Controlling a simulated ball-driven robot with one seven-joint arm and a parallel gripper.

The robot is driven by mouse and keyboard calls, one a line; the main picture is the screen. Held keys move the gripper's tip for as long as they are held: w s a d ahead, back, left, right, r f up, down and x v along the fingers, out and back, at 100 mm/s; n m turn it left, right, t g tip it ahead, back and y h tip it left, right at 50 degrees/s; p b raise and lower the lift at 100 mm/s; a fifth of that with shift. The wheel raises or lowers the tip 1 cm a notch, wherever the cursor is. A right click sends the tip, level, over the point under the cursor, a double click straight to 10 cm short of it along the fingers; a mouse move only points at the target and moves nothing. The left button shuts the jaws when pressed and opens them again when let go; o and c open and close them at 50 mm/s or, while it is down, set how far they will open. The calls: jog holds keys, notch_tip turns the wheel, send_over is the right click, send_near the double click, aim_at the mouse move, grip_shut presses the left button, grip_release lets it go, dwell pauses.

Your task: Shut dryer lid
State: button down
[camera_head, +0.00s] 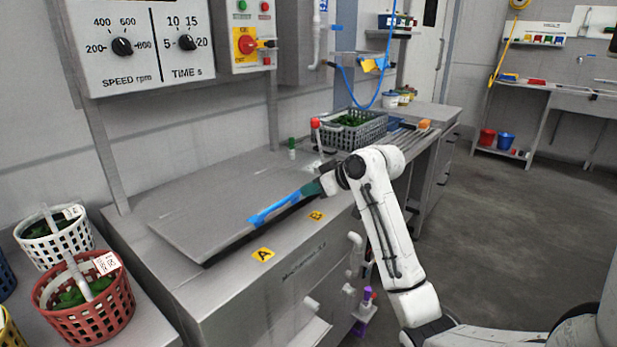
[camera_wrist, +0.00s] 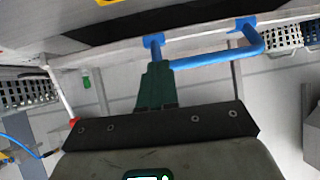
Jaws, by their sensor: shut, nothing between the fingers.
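The dryer lid (camera_head: 215,200) is a flat grey metal panel lying nearly level on the grey machine body (camera_head: 235,283). A dark gap shows under its front edge, so it looks slightly raised. A blue bar handle (camera_head: 275,208) is fixed along that front edge; it also shows in the wrist view (camera_wrist: 205,60). My gripper (camera_head: 316,188) is at the right end of the handle in the head view. Its green fingers (camera_wrist: 155,72) are together and empty, with their tips at the handle's end in the wrist view. I cannot tell whether they touch it.
A control panel (camera_head: 150,45) with dials stands above the lid. A grey basket of greens (camera_head: 352,130) and a red-topped lever (camera_head: 315,124) are beyond the lid's right end. White (camera_head: 52,238) and red (camera_head: 85,297) baskets stand at left. The floor at right is open.

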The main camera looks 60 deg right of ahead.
jog(key=shift+s+a+f+t+b, duration=0.15)
jog(key=shift+f+t+b, duration=0.25)
jog(key=shift+f, duration=0.55)
jog(key=shift+s+a+f+t+b, duration=0.15)
jog(key=shift+f+t+b, duration=0.25)
jog(key=shift+f, duration=0.5)
jog(key=shift+w, duration=0.1)
